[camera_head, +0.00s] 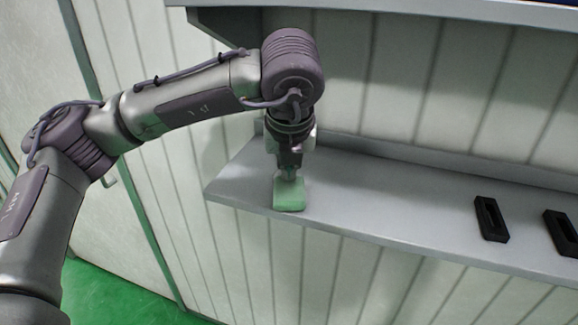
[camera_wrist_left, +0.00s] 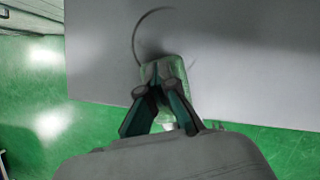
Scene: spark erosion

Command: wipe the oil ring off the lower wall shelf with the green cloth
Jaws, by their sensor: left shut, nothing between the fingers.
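The green cloth (camera_head: 289,199) is a small folded pad lying on the lower wall shelf (camera_head: 370,205) near its left end. It also shows in the left wrist view (camera_wrist_left: 181,66). My left gripper (camera_head: 289,177) points down at the cloth from above, fingers shut with nothing between them. In the left wrist view the fingertips (camera_wrist_left: 162,72) are over or touching the cloth; I cannot tell whether they press on it. The oil ring (camera_wrist_left: 134,36) shows there as a thin dark arc beside and beyond the cloth; part is hidden or faint. My right gripper is not in view.
Two black slotted blocks (camera_head: 491,218) (camera_head: 561,233) stand on the shelf at the right. An upper shelf (camera_head: 400,10) overhangs the wall at the top. The shelf between cloth and blocks is clear. The floor (camera_head: 120,295) is green.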

